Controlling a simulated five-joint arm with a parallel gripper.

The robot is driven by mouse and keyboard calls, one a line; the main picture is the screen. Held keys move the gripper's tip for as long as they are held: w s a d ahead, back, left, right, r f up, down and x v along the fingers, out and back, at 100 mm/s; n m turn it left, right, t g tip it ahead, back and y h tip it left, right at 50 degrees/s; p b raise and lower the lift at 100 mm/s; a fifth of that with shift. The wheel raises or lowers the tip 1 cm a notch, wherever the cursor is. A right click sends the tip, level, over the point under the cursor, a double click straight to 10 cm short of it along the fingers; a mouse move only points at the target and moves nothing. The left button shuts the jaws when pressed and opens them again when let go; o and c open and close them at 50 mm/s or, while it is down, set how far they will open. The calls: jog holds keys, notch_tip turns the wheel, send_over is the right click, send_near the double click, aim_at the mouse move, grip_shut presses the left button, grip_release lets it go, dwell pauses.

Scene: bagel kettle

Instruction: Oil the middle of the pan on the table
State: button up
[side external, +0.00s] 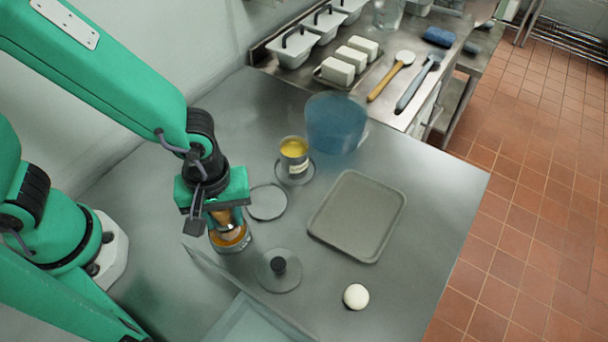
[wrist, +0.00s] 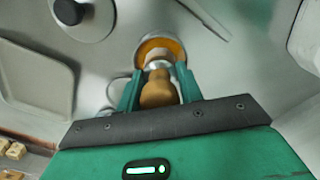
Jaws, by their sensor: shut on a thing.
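The pan (side external: 357,215) is a flat grey tray with rounded corners, lying empty on the steel table. It also shows at the left of the wrist view (wrist: 38,75). My gripper (side external: 226,215) is shut on the wooden handle of a brush (wrist: 158,90), pointing down. The brush is over or in a small round cup (side external: 230,243) with amber contents, which look like oil. The cup's amber inside also shows in the wrist view (wrist: 147,50). The brush's lower end is partly hidden, so I cannot tell how deep it reaches.
A tin with yellow contents (side external: 293,150) and a blue translucent tub (side external: 335,125) stand behind the pan. A knobbed lid (side external: 278,275), a grey disc (side external: 267,202) and a white round piece (side external: 355,296) lie nearby. The table right of the pan is clear.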

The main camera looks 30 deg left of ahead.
jog(key=shift+r, duration=0.1)
jog(key=shift+r, duration=3.4)
jog(key=shift+w+a+r, duration=0.2)
jog(key=shift+w, duration=0.55)
jog(key=w+a+r+m, duration=0.3)
jog(key=w+a+m, duration=0.1)
jog(key=w+a, duration=0.5)
jog(key=w+a+r+m, duration=0.4)
jog(key=w+a+m, duration=0.1)
jog(key=w+a, duration=0.4)
jog(key=shift+w+a+r, duration=0.15)
jog(key=shift+w+a, duration=0.05)
jog(key=shift+a, duration=0.4)
jog(key=shift+d, duration=0.1)
